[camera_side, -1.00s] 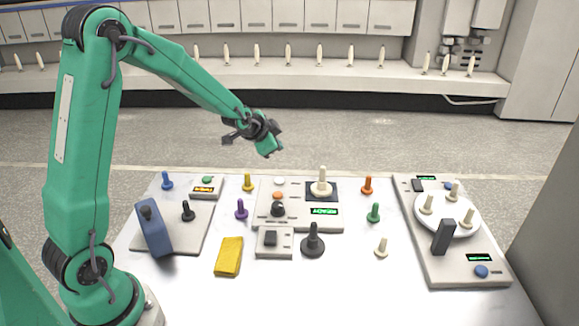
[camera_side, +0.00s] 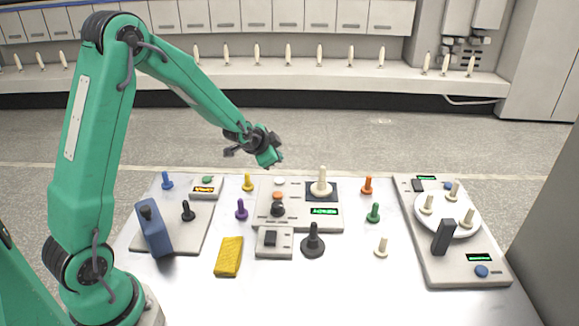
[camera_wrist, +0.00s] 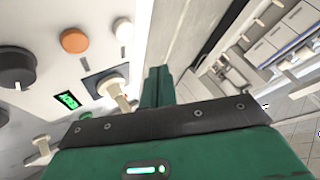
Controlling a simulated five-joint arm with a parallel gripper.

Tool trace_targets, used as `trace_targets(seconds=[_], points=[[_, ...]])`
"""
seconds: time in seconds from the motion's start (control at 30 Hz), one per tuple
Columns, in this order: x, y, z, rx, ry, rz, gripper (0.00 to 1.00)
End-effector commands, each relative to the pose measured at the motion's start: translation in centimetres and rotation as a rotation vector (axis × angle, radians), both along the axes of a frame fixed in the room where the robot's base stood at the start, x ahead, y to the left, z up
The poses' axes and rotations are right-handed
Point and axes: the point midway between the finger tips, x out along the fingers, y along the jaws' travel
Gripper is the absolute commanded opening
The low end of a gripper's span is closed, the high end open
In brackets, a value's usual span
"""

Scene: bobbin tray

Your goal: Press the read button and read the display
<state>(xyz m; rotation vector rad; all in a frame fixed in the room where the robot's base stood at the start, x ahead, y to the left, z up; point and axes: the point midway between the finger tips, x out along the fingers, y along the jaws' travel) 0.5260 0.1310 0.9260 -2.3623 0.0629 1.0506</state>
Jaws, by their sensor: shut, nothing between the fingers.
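The middle console (camera_side: 300,222) has a white button (camera_side: 279,181), an orange button (camera_side: 277,195), a black knob (camera_side: 278,209) and a green-lit display (camera_side: 324,211). No label shows which button is the read one. The display text is too small to read surely. In the wrist view, the orange button (camera_wrist: 74,40), white button (camera_wrist: 123,28) and display (camera_wrist: 67,101) lie left of my fingers. My gripper (camera_side: 270,159) is shut and empty, in the air above the console's far edge, touching nothing. Its green fingers also show in the wrist view (camera_wrist: 157,88).
A cream peg (camera_side: 321,180) stands on the console's dark pad. Several coloured pegs, a yellow block (camera_side: 229,256) and a black peg (camera_side: 313,240) stand around. A blue block (camera_side: 153,229) is left; a round white turntable (camera_side: 424,209) with pegs is right.

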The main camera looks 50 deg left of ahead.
Motion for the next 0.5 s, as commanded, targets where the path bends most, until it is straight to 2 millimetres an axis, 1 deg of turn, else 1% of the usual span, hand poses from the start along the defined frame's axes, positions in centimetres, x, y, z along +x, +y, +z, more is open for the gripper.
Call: trace_targets(seconds=[0.03,0.2,0.5], points=[[-0.1,0.0,-0.7,-0.001,0.004,0.0,0.0],[-0.1,0.0,-2.5,-0.001,0.004,0.0,0.0],[0.0,0.0,-4.7,0.0,0.001,0.0,0.0]])
